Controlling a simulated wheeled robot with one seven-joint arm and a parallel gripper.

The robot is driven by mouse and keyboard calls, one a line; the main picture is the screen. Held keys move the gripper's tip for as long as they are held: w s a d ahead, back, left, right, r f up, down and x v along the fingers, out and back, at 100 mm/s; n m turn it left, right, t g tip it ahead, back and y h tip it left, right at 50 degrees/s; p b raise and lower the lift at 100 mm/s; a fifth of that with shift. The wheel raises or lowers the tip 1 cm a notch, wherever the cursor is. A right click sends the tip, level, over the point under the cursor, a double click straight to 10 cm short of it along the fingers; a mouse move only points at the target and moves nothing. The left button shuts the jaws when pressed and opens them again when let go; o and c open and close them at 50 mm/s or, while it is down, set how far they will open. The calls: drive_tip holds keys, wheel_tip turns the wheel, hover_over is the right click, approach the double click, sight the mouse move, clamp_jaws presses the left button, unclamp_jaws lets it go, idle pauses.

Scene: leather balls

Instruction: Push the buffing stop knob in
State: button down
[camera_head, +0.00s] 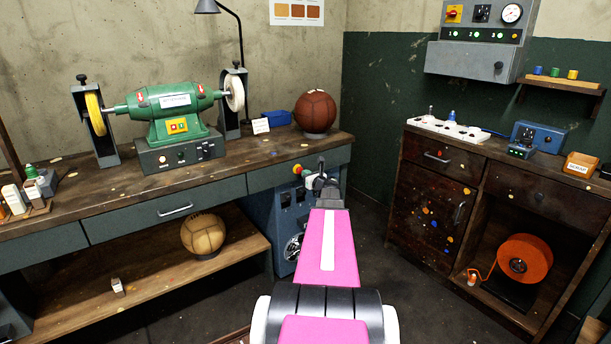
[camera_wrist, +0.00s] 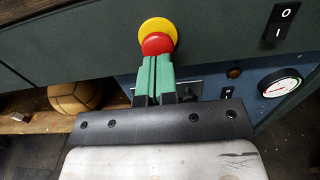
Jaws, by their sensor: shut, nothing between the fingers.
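A red mushroom-shaped stop knob (camera_wrist: 157,44) on a yellow round base (camera_wrist: 158,27) sits on the grey-green front panel of the workbench. It also shows small in the head view (camera_head: 297,169), just left of my gripper (camera_head: 308,177). In the wrist view my gripper (camera_wrist: 155,62) has its green fingers together and empty, with the tips right at the lower edge of the red knob. I cannot tell whether they touch it. The fingertips cover a little of the knob's lower part.
A green buffing machine (camera_head: 175,110) with white and yellow wheels stands on the workbench (camera_head: 110,190). A brown leather ball (camera_head: 315,110) rests at its right end. Below the panel is a blue cabinet (camera_head: 268,215) with switches and a gauge (camera_wrist: 279,83). A wooden cabinet (camera_head: 430,185) stands right.

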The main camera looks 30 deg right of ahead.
drive_tip(key=s, duration=1.2)
drive_tip(key=shift+d, duration=0.4)
drive_tip(key=shift+s, duration=0.1)
drive_tip(key=a+f+n+g+y, duration=0.4)
drive_tip(key=a+n, duration=0.5)
drive_tip(key=a, duration=0.6)
drive_tip(key=a+f+n+g+y, duration=0.2)
drive_tip(key=a+f+n+g, duration=0.3)
drive_tip(key=a+n, duration=0.7)
drive_tip(key=s+a+f+n+g+h, duration=0.2)
drive_tip(key=s+a+n+g+h, duration=0.1)
drive_tip(key=s+a+n, duration=0.3)
drive_tip(key=s+a+f+n+g+h, duration=0.2)
drive_tip(key=s+a+n+g+h, duration=0.2)
drive_tip(key=a, duration=0.7)
drive_tip(key=shift+s+a+f+n+g+h, duration=0.15)
drive_tip(key=shift+s+a+n+g+h, duration=0.15)
drive_tip(key=shift+s+n+g, duration=1.15)
drive_tip(key=shift+s+n+t, duration=0.2)
drive_tip(key=shift+n+t, duration=0.25)
drive_tip(key=shift+n, duration=0.1)
